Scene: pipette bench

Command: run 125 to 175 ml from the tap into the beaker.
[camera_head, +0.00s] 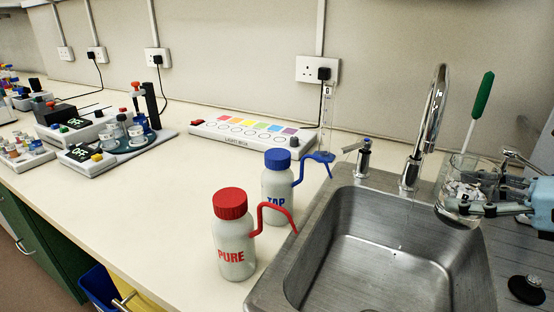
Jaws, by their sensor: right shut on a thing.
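The clear glass beaker (453,190) is at the right, over the right edge of the sink (376,248). My right gripper (463,209) reaches in from the right and is shut on the beaker, which looks roughly upright. Whether water is in the beaker is hard to tell. The chrome tap (436,105) rises behind the sink, to the left of the beaker. A faint thin streak shows below it; I cannot tell whether it is water or a reflection. A small blue-marked valve (365,150) stands left of the tap. My left gripper is out of view.
A blue-capped TAP bottle (277,185) and a red-capped PURE bottle (232,245) stand left of the sink. A green-handled tool (482,96) stands behind the beaker. A light box (250,135) lies at the back.

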